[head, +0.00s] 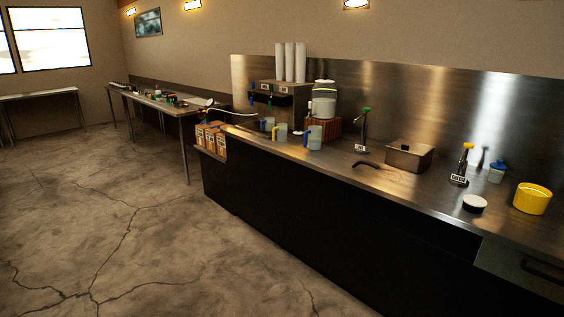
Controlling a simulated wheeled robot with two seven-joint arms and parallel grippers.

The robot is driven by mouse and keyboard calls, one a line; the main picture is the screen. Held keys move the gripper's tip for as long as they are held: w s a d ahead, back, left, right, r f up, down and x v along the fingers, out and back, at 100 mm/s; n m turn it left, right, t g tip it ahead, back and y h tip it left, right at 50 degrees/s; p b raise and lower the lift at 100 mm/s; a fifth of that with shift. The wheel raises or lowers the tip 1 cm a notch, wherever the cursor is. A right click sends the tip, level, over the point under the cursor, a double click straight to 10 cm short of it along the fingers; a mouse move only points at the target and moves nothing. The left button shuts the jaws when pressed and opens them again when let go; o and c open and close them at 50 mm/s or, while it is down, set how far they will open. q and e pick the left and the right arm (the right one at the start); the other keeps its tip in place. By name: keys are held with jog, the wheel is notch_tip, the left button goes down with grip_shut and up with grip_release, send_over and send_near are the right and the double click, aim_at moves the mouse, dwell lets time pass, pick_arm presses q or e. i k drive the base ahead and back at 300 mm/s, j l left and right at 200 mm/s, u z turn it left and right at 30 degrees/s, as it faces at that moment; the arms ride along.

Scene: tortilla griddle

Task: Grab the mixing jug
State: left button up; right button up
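Several clear jugs stand on the steel counter (345,168). One jug with a blue handle (315,138) is nearest, a jug with a yellow handle (282,133) is left of it, and another with a blue handle (268,124) is further left. A small container with a blue top (496,173) stands near the back wall at the right. I cannot tell which of these is the mixing jug. Neither of my grippers is in view.
A yellow tub (532,200), a white-topped round container (474,204), a steel box (408,157) and two upright taps or pumps, one green-topped (363,130) and one yellow-topped (463,162), stand on the counter. Cartons (210,138) sit at its left end. The cracked floor (110,230) is clear.

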aim_at(315, 132)
jog(key=i+z, duration=0.1)
jog(key=i, duration=0.7)
jog(key=i+j+z, duration=0.15)
jog(key=i, duration=0.6)
jog(key=i+j+z, duration=0.1)
jog(key=i, duration=0.7)
